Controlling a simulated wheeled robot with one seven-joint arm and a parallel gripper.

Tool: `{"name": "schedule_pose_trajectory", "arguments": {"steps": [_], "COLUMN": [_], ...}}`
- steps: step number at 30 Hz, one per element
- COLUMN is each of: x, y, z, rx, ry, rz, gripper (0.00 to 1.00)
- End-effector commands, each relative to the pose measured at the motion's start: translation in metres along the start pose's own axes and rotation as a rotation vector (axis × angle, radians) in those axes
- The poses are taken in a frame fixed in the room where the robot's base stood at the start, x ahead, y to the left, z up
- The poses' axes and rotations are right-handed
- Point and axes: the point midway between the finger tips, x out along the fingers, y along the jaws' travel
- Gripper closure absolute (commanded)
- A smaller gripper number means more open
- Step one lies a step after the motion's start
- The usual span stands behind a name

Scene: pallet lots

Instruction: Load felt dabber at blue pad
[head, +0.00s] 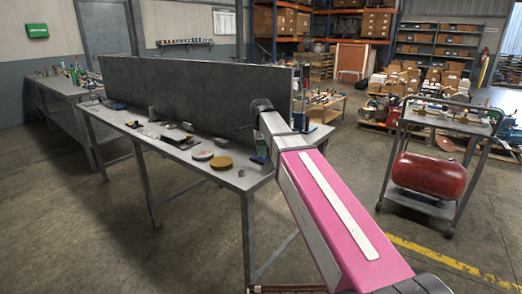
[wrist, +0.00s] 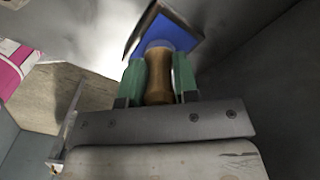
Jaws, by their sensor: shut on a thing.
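My gripper (wrist: 158,75) is shut on the felt dabber (wrist: 158,84), its green fingers on either side of the brown handle. The dabber's pale, rounded far end overlaps the blue pad (wrist: 176,30) in the wrist view. The pad is a blue square in a dark-edged holder, tilted in that picture. Whether the dabber's end touches the pad or is a little short of it, I cannot tell. In the head view my arm reaches to the right end of the workbench (head: 235,180), and the dabber is too small to make out there.
A tall dark panel (head: 200,88) stands along the bench, close behind my gripper. A yellow disc (head: 220,163) and a red-rimmed disc (head: 203,155) lie left of it. A trolley with a red tank (head: 428,174) stands at the right. Open floor lies between.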

Motion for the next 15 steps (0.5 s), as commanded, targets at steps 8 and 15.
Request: {"name": "schedule_pose_trajectory", "arguments": {"steps": [8, 15], "x": [0.001, -0.013], "y": [0.001, 0.000], "z": [0.000, 0.000], "rx": [0.000, 0.000], "ry": [0.000, 0.000], "rz": [0.002, 0.001], "gripper": [0.96, 0.96]}}
